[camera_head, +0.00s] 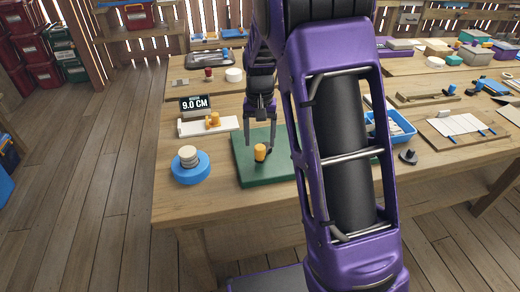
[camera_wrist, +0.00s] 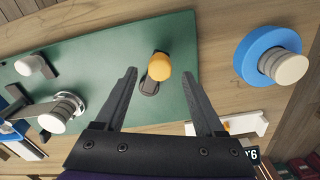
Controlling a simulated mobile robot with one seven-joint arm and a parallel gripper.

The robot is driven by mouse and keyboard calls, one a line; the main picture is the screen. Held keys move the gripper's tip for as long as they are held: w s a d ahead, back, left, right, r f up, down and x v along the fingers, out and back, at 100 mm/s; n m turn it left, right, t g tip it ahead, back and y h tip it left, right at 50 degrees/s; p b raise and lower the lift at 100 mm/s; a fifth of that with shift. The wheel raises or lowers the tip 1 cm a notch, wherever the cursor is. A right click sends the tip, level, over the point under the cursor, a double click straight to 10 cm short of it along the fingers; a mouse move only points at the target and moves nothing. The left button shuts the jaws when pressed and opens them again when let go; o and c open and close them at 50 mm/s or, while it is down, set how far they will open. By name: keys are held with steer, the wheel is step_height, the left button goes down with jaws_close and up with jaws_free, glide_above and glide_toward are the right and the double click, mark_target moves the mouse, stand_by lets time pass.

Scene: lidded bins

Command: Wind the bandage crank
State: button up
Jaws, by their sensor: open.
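The crank's orange knob (camera_head: 260,152) stands on a short dark arm (camera_wrist: 150,87) on the green board (camera_head: 243,178); it also shows in the wrist view (camera_wrist: 159,67). My gripper (camera_head: 260,146) points down over the board, its fingers spread to either side of the knob. In the wrist view my gripper (camera_wrist: 160,73) is open and empty, with the knob centred between the fingertips and apart from both. How far the tips stand above the board is hard to tell. A grey and white roll-like piece (camera_wrist: 62,112) stands on the board's left in the wrist view; my arm hides it in the head view.
A blue round base (camera_head: 191,172) with pale discs stands left of the board. Behind are a white strip (camera_head: 228,125) with an orange piece and a sign (camera_head: 195,104) reading 9.0 CM. A blue tray (camera_head: 400,130) lies at right. The front left table edge is clear.

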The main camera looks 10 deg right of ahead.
mark_target(260, 147)
steer(key=shift+f, duration=1.9)
jaws_close()
